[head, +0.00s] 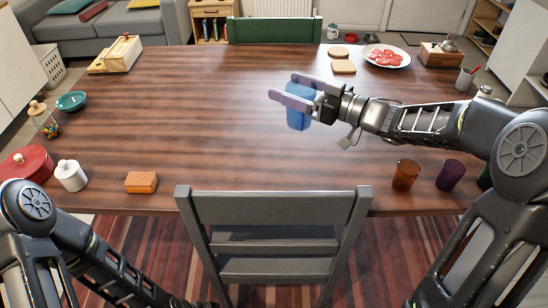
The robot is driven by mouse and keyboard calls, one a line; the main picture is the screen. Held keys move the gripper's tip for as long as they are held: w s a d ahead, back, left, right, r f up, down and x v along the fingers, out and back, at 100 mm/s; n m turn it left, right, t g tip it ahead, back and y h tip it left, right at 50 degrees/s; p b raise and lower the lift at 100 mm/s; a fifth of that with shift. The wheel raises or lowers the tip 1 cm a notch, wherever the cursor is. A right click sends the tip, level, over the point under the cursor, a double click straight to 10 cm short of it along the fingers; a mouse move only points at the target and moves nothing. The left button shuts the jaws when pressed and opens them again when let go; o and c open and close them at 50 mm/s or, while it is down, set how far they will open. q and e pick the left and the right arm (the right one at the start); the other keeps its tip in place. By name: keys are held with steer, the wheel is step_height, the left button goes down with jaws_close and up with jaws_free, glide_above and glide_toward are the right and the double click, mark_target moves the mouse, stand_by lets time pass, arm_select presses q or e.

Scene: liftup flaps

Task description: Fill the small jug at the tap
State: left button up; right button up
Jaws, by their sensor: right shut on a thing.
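My right gripper (284,87) reaches in from the right over the middle of the table. It is shut on a blue vessel (298,121), which could be the small jug. The fingers cover its upper part, so I cannot make out a handle or spout, or whether anything is in it. I cannot tell whether its base touches the table. No tap is in view. My left arm is low at the bottom left, and its gripper is out of the picture.
The wooden table (190,110) holds an amber cup (405,174), a purple cup (450,175), an orange sponge-like block (141,182), a white lidded jar (70,175) and a plate (404,60) of red slices. A grey chair (275,207) stands at the near edge. The table's centre left is clear.

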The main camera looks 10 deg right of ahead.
mark_target(290, 122)
steer(key=shift+w+a+f, duration=0.1)
steer(key=shift+a, duration=0.05)
step_height(290, 122, down, 6)
steer(key=shift+f+b, duration=0.1)
steer(key=shift+b, duration=0.45)
steer(key=shift+f+b, duration=0.3)
steer(key=shift+f, duration=1.5)
steer(key=shift+f, duration=0.15)
steer(key=o, duration=1.7)
steer(key=v, duration=1.2)
